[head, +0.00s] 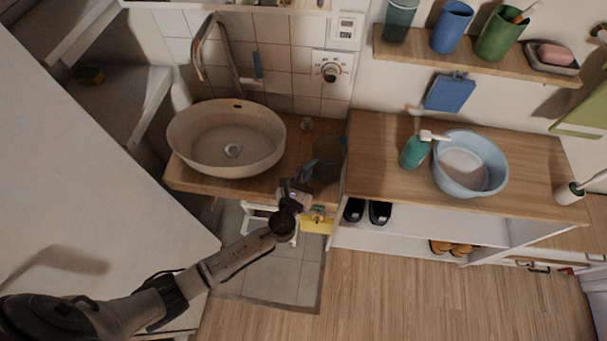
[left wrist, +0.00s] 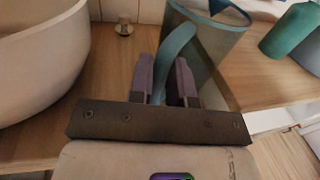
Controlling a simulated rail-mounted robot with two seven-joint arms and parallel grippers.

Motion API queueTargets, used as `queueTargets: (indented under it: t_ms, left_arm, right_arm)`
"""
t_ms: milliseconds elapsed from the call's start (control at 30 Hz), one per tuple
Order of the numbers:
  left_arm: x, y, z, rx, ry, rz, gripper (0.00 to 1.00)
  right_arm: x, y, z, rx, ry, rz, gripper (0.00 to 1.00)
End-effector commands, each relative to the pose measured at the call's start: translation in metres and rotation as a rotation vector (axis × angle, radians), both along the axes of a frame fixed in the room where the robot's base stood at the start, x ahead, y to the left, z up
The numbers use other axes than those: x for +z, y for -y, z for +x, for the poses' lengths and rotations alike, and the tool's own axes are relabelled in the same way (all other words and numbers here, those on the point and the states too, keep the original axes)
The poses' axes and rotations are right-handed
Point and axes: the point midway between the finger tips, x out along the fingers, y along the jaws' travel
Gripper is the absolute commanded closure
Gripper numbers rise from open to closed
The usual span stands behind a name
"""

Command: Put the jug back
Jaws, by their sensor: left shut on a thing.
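The jug (head: 329,158) is a dark, see-through vessel standing upright at the right end of the wooden washbasin counter, beside the taller cabinet. In the left wrist view the jug (left wrist: 219,50) shows its blue-grey handle (left wrist: 176,48) between my fingers. My left gripper (head: 303,180) reaches in from the front and is shut on the jug's handle; it also shows in the left wrist view (left wrist: 166,82). The jug's base is partly hidden, so I cannot tell whether it touches the counter. My right gripper is not in view.
The oval basin (head: 228,139) stands left of the jug. The wooden cabinet top (head: 380,150) to the right holds a teal soap bottle (head: 415,151) and a blue bowl (head: 469,164). A wall shelf (head: 470,62) with cups hangs above. A small metal plug (head: 306,125) lies behind.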

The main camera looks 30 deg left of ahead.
Motion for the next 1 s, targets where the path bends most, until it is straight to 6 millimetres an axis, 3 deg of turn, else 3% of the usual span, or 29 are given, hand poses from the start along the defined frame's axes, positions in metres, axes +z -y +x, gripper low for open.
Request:
queueTargets:
  t_ms: [233,267,533,833,1000]
  left_arm:
    - [-0.003,0.0,0.0,0.0,0.001,-0.001,1.0]
    - [-0.004,0.0,0.0,0.0,0.0,-0.001,0.81]
    - [-0.003,0.0,0.0,0.0,0.0,0.0,0.56]
    - [0.002,0.0,0.0,0.0,0.0,0.0,0.56]
    - [0.0,0.004,-0.022,-0.001,-0.003,-0.001,0.56]
  right_arm:
    - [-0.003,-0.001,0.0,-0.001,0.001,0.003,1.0]
    - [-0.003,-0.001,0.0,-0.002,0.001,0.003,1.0]
    - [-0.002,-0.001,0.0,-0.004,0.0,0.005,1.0]
    - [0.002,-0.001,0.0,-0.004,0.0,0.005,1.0]
    - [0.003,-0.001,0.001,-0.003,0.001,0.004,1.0]
